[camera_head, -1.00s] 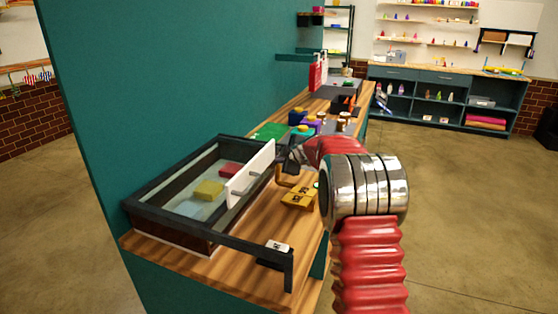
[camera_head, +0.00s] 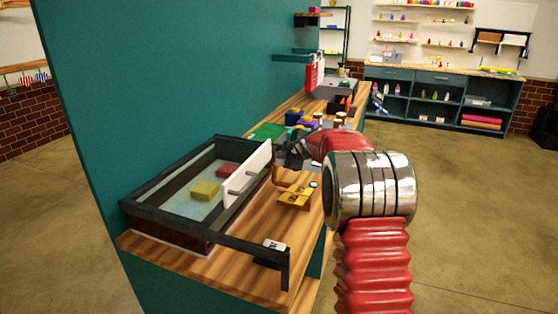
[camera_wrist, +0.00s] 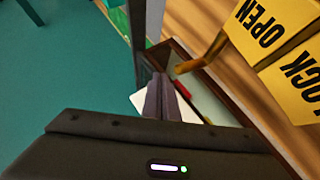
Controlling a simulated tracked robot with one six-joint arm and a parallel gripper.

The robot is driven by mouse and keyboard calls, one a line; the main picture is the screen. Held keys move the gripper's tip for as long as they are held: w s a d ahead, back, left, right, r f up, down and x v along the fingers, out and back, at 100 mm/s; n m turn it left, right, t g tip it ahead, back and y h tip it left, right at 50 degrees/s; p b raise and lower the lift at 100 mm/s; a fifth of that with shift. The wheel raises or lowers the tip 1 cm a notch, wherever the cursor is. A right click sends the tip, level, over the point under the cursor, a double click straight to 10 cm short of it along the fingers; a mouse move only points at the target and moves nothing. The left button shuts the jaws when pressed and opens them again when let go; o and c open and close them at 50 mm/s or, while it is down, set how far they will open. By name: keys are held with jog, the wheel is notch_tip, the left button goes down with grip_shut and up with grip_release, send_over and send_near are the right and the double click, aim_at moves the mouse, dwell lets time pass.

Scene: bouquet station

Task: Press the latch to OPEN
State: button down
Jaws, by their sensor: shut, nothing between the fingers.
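The latch (camera_head: 294,195) is a yellow piece on the wooden counter, right of the glass-topped case. In the wrist view its OPEN plate (camera_wrist: 262,27) and LOCK plate (camera_wrist: 296,78) show at the upper right. A brass-coloured lever (camera_wrist: 203,58) sticks out beside the OPEN plate. My gripper (camera_head: 287,158) is just beyond the latch in the head view, partly hidden by my arm. In the wrist view its dark fingers (camera_wrist: 160,88) are together and empty, left of the lever and apart from it. Which label the lever is set to, I cannot tell.
The case (camera_head: 170,225) has a dark frame and a white front panel (camera_head: 247,172) with a handle. Yellow and red blocks lie inside. A small white-topped piece (camera_head: 274,246) sits at the near counter corner. Several jars stand farther back. A teal wall rises on the left.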

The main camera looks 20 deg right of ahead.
jog(key=s+d+r, duration=0.2)
jog(key=s+r, duration=0.1)
jog(key=r, duration=0.1)
jog(key=shift+s+r, duration=0.2)
jog(key=shift+s, duration=0.2)
jog(key=shift+a, duration=0.1)
jog(key=s+a+r+m+g+y, duration=0.1)
jog(key=s+a+r+m+g, duration=0.15)
jog(key=s+a, duration=0.75)
jog(key=s+a+r+m+g, duration=0.1)
jog(key=s+a+r+m, duration=0.2)
jog(key=s+a, duration=0.75)
jog(key=s+f+m, duration=0.2)
jog(key=s+f, duration=0.1)
jog(key=s, duration=0.7)
jog(key=s+a+f+m+g+h, duration=0.1)
jog(key=s+f+m, duration=0.2)
jog(key=s, duration=0.7)
jog(key=s+f+m+g+h, duration=0.1)
jog(key=s+f+m, duration=0.1)
jog(key=s, duration=0.8)
jog(key=shift+s+a+f+m, duration=0.3)
jog(key=shift+a+f+m, duration=0.05)
jog(key=shift+f, duration=0.45)
